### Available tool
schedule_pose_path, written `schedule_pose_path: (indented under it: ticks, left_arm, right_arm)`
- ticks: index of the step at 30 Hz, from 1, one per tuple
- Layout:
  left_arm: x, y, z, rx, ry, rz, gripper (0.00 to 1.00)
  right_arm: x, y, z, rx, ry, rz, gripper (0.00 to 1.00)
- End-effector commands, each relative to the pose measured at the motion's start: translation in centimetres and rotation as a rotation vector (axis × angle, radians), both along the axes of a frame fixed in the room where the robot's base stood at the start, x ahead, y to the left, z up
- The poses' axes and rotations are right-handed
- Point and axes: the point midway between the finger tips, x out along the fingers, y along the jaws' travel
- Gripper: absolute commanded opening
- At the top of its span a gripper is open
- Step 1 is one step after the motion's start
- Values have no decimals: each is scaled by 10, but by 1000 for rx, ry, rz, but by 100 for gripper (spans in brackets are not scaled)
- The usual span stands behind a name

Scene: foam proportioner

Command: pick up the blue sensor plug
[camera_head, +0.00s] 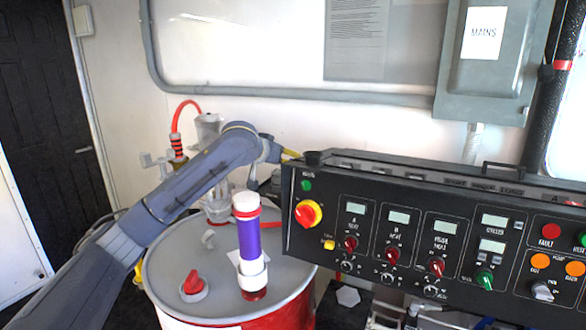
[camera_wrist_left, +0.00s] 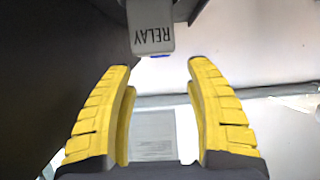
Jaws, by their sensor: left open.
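I cannot make out the blue sensor plug for certain. In the left wrist view, a small bit of blue (camera_wrist_left: 160,57) shows at the lower edge of a grey box marked RELAY (camera_wrist_left: 152,36); I cannot tell whether it is the plug. My left gripper (camera_wrist_left: 158,67) is open and empty, with its yellow fingers apart on either side below that box. In the head view my left gripper (camera_head: 291,154) is at the back left corner of the control panel, mostly hidden by the wrist. My right gripper is not in view.
The black control panel (camera_head: 400,283) with knobs and displays fills the right. A grey MAINS box (camera_head: 486,75) and pipes (camera_head: 290,93) line the white wall.

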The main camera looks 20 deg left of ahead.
Motion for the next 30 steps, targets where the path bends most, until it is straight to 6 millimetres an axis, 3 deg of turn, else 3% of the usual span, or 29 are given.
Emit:
schedule_pose_path:
  ticks: [6,14,24,30]
  left_arm:
    - [23,-4,-11,0,0,1,54]
    - [32,-6,-16,1,0,0,54]
    - [65,-11,-33,0,0,1,54]
    - [75,-13,-37,1,-1,0,54]
  right_arm:
    - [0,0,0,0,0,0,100]
    - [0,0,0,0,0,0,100]
    - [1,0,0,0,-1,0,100]
    - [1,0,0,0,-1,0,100]
